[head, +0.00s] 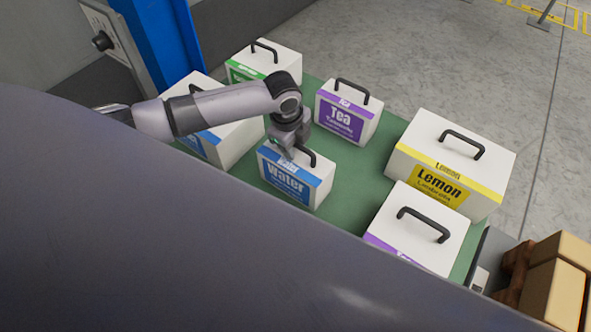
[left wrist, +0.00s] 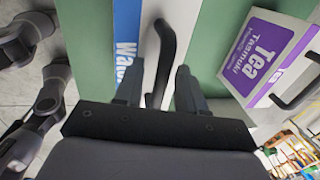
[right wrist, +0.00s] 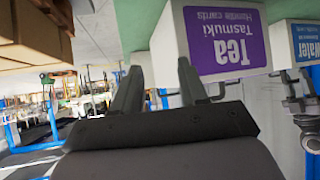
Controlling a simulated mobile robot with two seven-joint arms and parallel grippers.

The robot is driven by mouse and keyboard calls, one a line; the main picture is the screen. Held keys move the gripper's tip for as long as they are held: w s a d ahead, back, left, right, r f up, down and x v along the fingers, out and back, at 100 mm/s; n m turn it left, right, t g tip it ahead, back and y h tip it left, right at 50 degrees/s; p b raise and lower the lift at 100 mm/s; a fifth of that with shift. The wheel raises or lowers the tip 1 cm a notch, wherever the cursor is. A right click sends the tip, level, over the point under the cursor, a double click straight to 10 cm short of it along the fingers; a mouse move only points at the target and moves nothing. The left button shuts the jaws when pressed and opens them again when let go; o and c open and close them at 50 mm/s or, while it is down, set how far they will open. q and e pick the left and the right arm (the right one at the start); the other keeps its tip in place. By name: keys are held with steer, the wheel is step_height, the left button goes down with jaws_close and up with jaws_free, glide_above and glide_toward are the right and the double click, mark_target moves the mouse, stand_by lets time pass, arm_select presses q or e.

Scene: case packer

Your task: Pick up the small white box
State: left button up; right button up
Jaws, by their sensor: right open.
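Several white boxes with black handles stand on the green table. The small Water box (head: 295,178), with a blue label, is near the middle. My left gripper (head: 290,150) is directly above it, pointing down at its handle. In the left wrist view the fingers of the left gripper (left wrist: 157,80) are apart, with the black handle (left wrist: 163,60) between them; I cannot tell whether they touch it. A small Tea box (head: 347,113) with a purple label stands behind it. In the right wrist view my right gripper (right wrist: 160,75) is open and empty, close to a purple-labelled Tea box (right wrist: 222,40).
A large Lemon box (head: 450,165) stands at the right, with a large purple-labelled box (head: 420,228) in front of it. A green-labelled box (head: 270,60) and a large blue-labelled box (head: 225,130) stand left. Cardboard boxes (head: 555,280) lie beyond the table's right end.

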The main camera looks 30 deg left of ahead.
arm_select(q)
jaws_close()
steer(key=shift+w+r, duration=0.1)
stand_by(1.3)
